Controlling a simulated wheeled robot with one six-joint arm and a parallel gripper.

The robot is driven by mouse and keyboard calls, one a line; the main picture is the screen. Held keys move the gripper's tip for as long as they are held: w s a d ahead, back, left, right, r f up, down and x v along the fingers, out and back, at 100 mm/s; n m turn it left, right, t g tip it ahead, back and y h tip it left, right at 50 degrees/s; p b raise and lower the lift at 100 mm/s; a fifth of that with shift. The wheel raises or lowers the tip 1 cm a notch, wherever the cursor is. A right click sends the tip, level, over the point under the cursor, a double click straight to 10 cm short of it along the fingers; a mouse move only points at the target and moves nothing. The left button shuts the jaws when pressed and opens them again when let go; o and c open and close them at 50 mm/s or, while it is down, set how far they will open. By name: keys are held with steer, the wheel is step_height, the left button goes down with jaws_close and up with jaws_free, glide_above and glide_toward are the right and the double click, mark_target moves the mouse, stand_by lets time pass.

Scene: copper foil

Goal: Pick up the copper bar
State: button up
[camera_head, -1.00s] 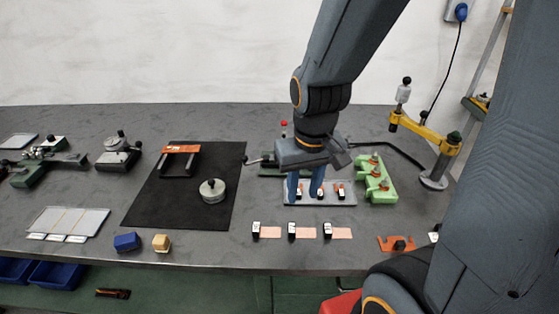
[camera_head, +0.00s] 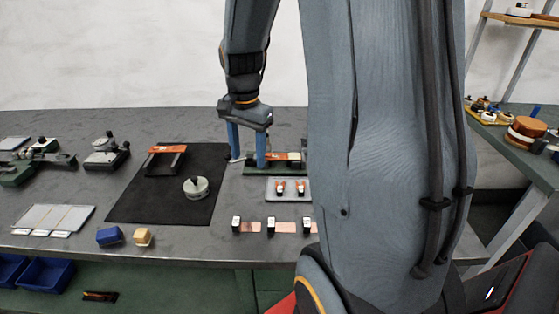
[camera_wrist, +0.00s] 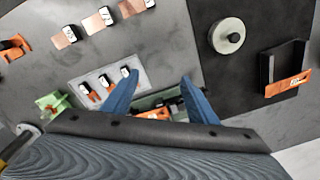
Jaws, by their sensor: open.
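My gripper (camera_head: 248,154) has two blue fingers, apart, pointing down beside a green fixture (camera_head: 262,170) behind the light tray. In the wrist view my gripper (camera_wrist: 160,78) is open, with nothing visibly held. Several flat copper-coloured strips (camera_head: 285,227) with black-and-white blocks lie along the table's front; they also show in the wrist view (camera_wrist: 65,38). An orange piece (camera_head: 283,156) sits on the green fixture, partly hidden by my gripper. Another orange bar (camera_head: 167,149) lies across a black holder on the dark mat. I cannot tell which is the copper bar.
A light tray (camera_head: 268,197) with small orange pieces stands between fixture and strips. A round metal weight (camera_head: 196,187) is on the dark mat (camera_head: 140,205). A green holder (camera_wrist: 53,102) shows in the wrist view. Side shelves (camera_head: 540,165) stand right.

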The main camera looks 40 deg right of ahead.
mark_target(281, 156)
steer(key=w+d+m+b, duration=0.1)
steer(key=w+d+m, duration=0.2)
steer(key=d+m, duration=0.35)
steer(key=w+d+m+b, duration=0.1)
steer(key=w+d+m, duration=0.2)
steer(key=d+m, duration=0.35)
steer(key=shift+n+g, duration=0.3)
steer(key=shift+g, duration=0.1)
steer(key=shift+s+d+f+p, duration=0.1)
steer(key=shift+d+f+p, duration=0.3)
steer(key=shift+f, duration=0.95)
steer(key=shift+s+d+f+p, duration=0.1)
steer(key=shift+d+f+p, duration=0.35)
steer(key=shift+f, duration=0.85)
steer(key=shift+d+f+p, duration=0.25)
steer(key=shift+f+p, duration=0.3)
steer(key=shift+f, duration=0.8)
steer(key=c, duration=1.3)
